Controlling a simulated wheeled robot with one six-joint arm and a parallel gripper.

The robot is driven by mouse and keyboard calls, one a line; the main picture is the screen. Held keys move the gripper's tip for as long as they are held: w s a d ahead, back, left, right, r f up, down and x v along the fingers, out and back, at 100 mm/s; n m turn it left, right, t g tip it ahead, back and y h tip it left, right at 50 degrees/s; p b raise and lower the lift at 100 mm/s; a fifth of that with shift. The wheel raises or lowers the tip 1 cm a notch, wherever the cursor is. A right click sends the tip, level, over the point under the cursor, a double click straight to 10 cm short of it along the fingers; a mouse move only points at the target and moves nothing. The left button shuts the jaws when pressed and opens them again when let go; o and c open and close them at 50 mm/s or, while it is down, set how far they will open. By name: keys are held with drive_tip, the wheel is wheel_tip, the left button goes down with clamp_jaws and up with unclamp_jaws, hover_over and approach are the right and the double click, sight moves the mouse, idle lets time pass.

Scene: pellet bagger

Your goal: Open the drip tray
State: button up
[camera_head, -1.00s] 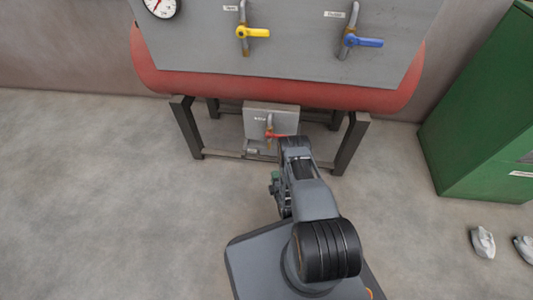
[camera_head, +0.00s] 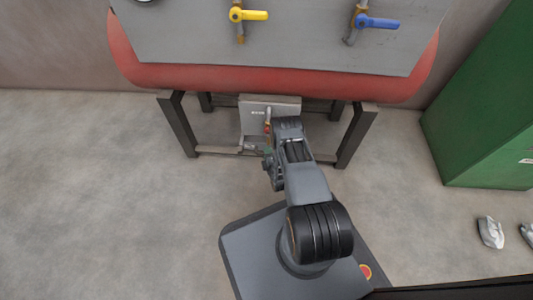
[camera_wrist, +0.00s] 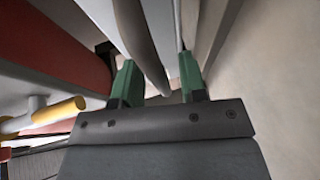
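A small grey panel box (camera_head: 258,112) with a label and a red lever (camera_head: 267,127) stands low under the red tank. I cannot clearly pick out a drip tray; my arm hides part of the area in front of the box. My gripper (camera_wrist: 158,78) shows its two green fingers apart in the wrist view. A grey curved bar (camera_wrist: 138,40) runs between and beyond the fingers; I cannot tell whether they touch it. In the head view my gripper is mostly hidden by the arm, close to the box's lower front.
The red tank (camera_head: 260,78) rests on a dark frame with legs (camera_head: 178,125). Its panel carries a yellow lever (camera_head: 250,15) and a blue lever (camera_head: 378,22). A green cabinet (camera_head: 480,110) stands at right, with white objects (camera_head: 490,232) on the floor. The left floor is clear.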

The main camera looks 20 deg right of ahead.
drive_tip(key=shift+w, duration=0.1)
clamp_jaws()
idle(0.3)
